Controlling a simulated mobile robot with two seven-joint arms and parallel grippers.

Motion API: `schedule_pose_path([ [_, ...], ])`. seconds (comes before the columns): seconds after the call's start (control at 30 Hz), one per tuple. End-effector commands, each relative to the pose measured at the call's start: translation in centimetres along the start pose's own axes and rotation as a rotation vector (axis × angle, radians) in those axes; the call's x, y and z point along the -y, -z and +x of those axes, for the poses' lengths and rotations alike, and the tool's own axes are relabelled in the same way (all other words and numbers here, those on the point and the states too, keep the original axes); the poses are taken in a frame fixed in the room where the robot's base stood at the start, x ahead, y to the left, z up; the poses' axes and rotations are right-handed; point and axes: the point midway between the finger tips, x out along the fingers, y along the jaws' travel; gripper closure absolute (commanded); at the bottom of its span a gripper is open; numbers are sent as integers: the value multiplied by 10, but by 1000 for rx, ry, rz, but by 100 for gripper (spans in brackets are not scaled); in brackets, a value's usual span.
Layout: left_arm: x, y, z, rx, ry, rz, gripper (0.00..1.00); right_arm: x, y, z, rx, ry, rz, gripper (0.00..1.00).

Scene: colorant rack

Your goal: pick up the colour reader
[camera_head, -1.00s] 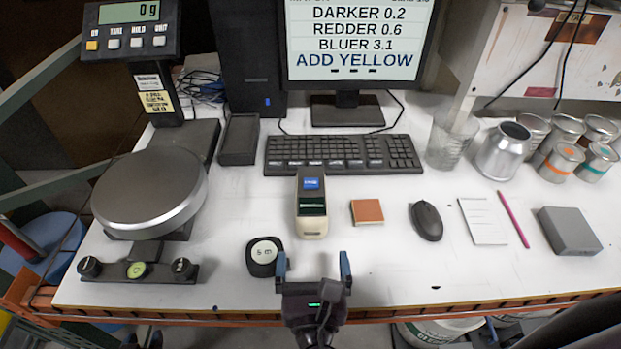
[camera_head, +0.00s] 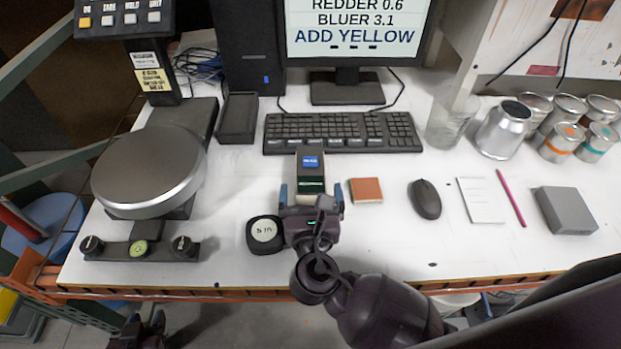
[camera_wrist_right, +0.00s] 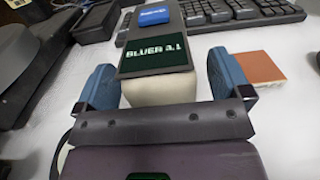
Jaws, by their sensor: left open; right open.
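The colour reader (camera_head: 311,168) lies on the white table in front of the keyboard. It has a blue button and a dark screen; in the right wrist view the reader (camera_wrist_right: 155,58) shows green-white text on its screen. My right gripper (camera_head: 311,196) is open, with its blue fingers on either side of the reader's near end. In the right wrist view the fingers (camera_wrist_right: 164,82) flank the pale near end, with a gap visible on each side. My left gripper (camera_head: 138,330) is low at the bottom left, off the table's front edge, and only partly visible.
An orange-brown square (camera_head: 366,190) lies close on the right, then a mouse (camera_head: 425,200). The keyboard (camera_head: 342,133) is behind the reader. A scale (camera_head: 149,172) stands at left.

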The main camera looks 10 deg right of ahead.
Motion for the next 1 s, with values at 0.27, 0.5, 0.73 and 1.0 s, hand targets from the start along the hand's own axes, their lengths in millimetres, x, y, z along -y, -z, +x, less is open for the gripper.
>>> schedule_pose_path([
  [0.27,-1,2,0,-4,0,-2,57,0,0,12,-1,-1,0,4],
  [0.5,-1,2,0,-3,0,-2,57,0,0,11,-1,-1,-1,24],
  [0.73,0,-1,-2,4,1,-3,57,0,0,11,-1,0,-1,59],
  [1.0,0,-3,-3,8,1,-4,57,0,-1,12,3,-1,1,87],
])
